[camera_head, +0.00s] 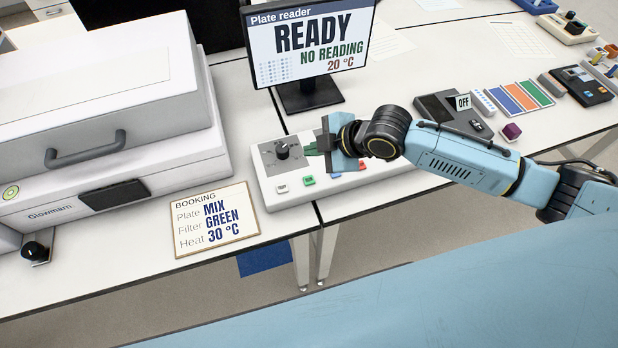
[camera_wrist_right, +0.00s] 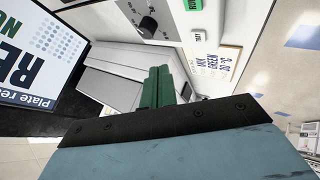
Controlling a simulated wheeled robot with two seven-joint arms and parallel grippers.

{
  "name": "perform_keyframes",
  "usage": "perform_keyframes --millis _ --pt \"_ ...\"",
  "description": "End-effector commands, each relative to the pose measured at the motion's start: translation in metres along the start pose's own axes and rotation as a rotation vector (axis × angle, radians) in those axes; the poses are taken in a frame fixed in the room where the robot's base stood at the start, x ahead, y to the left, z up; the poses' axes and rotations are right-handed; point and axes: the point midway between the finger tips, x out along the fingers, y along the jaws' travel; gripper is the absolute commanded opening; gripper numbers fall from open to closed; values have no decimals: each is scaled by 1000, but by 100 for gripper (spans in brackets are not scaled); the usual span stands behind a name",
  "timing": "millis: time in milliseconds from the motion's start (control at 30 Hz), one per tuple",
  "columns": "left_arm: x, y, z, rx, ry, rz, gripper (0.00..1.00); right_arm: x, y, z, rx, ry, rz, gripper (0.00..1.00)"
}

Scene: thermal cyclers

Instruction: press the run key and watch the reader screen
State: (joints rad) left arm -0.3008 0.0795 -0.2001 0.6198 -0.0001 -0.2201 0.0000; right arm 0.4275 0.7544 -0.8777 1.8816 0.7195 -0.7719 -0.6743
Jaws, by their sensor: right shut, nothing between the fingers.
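The reader screen (camera_head: 308,38) shows "Plate reader", "READY", "NO READING" and "20 °C"; part of it also shows in the wrist view (camera_wrist_right: 38,45). In front of it lies a white control panel (camera_head: 300,197) with a dark knob (camera_head: 282,149) and a row of keys: a white key (camera_head: 282,189), a green key (camera_head: 308,180) and others partly behind my gripper. The key lettering is too small to read surely in the head view. My right gripper (camera_head: 309,149) is shut and empty, its green fingers above the panel, just right of the knob. My left gripper is out of view.
A booking card (camera_head: 214,218) reads Plate MIX, Filter GREEN, Heat 30 °C. A big white Glowmarn machine (camera_head: 110,110) stands left. A dark device marked OFF (camera_head: 452,112), a coloured striped rack (camera_head: 520,97) and a purple block (camera_head: 511,131) lie right.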

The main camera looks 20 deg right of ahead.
Motion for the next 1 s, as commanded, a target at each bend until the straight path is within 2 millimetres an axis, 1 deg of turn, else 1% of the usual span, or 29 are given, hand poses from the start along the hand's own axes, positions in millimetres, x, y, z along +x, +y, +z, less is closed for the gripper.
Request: perform_keyframes --millis 200,400,567,767,1000 --pt "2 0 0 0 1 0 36 13 -10 9 2 0 -2 0" --pt "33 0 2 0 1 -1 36 33 -25 23 0 1 -1 0" --pt "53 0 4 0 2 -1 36 46 -35 34 1 -1 -2 0" --pt "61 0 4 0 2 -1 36 58 -43 42 1 -1 -1 0" --pt "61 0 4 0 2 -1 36 59 -43 43 1 0 0 0"
